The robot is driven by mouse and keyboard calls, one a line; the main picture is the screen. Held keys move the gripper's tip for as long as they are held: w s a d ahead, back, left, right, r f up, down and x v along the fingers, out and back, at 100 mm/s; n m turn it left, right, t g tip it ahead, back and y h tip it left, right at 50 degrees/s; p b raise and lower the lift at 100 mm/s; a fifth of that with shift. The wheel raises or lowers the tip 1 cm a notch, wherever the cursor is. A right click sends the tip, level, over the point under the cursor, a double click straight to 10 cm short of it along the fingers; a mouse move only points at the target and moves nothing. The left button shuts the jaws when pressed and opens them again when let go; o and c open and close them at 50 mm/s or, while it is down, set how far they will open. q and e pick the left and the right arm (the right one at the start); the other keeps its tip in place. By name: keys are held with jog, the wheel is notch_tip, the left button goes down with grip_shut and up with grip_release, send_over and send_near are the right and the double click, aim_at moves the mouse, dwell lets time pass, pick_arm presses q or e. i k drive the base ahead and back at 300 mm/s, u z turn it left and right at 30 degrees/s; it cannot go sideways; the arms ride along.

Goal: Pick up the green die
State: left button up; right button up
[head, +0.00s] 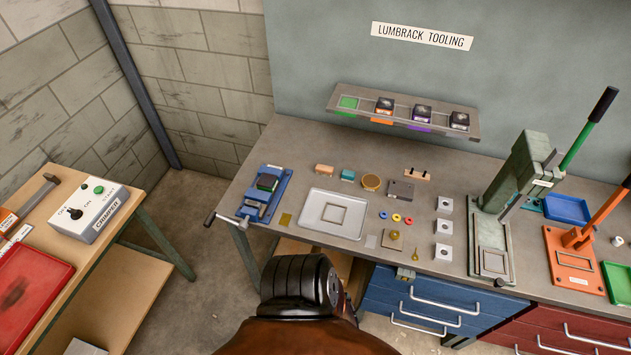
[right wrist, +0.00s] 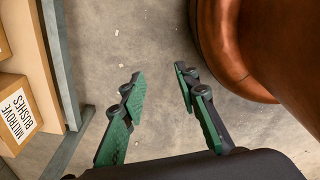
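A dark block with a green edge (head: 267,182), apparently the green die, sits in the blue vise (head: 253,205) at the left end of the workbench. The tooling shelf (head: 400,122) on the wall has a green-marked place (head: 348,103) at its left with no block on it. My right gripper (right wrist: 160,80) is open and empty above the concrete floor in the right wrist view, away from the die. Neither gripper shows in the head view.
A grey tray (head: 312,222) and several small parts lie right of the vise. A green-handled press (head: 525,170) and an orange press (head: 572,255) stand farther right. A side table (head: 130,275) with a control box (head: 92,210) is at left. Blue drawers (head: 440,300) are below the bench.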

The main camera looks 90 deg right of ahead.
aim_at(267, 183)
jog(key=k, duration=0.9)
jog(key=z, duration=0.25)
